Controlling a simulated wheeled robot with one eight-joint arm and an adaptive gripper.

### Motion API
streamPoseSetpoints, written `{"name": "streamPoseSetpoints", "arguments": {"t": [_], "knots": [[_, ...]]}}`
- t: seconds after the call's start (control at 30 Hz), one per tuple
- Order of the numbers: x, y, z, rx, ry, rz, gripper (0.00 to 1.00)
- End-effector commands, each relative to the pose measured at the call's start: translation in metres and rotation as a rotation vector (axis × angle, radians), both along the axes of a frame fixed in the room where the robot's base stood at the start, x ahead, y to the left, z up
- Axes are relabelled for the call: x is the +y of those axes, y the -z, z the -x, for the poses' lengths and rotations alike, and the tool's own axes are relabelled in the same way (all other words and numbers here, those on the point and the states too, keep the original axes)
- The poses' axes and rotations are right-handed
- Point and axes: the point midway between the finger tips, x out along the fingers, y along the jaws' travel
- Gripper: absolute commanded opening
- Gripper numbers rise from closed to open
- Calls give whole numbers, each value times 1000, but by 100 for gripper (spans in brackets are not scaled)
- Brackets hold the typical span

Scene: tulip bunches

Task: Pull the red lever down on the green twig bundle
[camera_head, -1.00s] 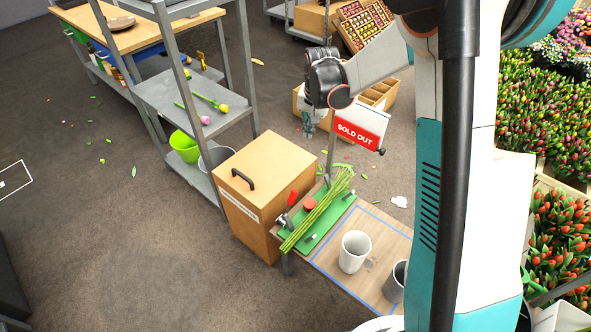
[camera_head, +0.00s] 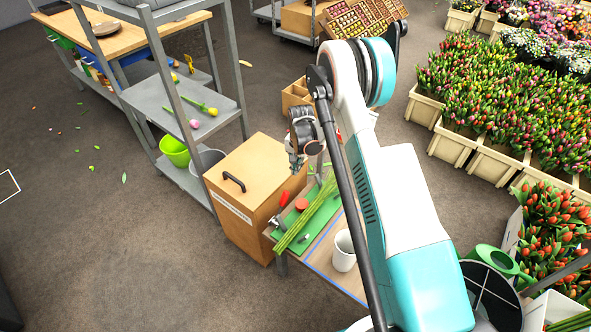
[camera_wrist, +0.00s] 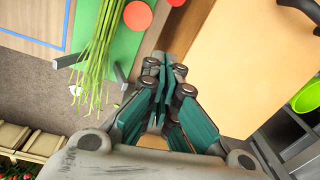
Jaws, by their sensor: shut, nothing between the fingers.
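The red lever (camera_head: 285,198) stands tilted at the left edge of a green board (camera_head: 322,220). A small red part at the top edge of the wrist view (camera_wrist: 176,2) may be its tip. A round red disc (camera_head: 301,204) sits beside it and shows in the wrist view (camera_wrist: 138,14). The green twig bundle (camera_head: 303,216) lies lengthwise along the board; its stems fill the upper left of the wrist view (camera_wrist: 95,50). My gripper (camera_wrist: 163,66) is shut and empty, apart from the lever. In the head view my gripper (camera_head: 296,166) hangs above and behind the lever.
A wooden box with a black handle (camera_head: 250,180) stands left of the board, close under my gripper. A white mug (camera_head: 344,252) stands on the table (camera_head: 322,262) in front. A grey shelf (camera_head: 165,95) with tulips is at left. My arm hides the table's right part.

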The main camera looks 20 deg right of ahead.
Motion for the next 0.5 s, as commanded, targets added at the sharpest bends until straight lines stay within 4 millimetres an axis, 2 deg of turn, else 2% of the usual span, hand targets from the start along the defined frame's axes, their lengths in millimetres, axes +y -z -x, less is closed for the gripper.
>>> {"name": "streamPoseSetpoints", "arguments": {"t": [0.2, 0.5], "knots": [[1, 40, -2, -1, 0, 1, 0], [3, 88, -4, -1, -1, 1, 0]]}}
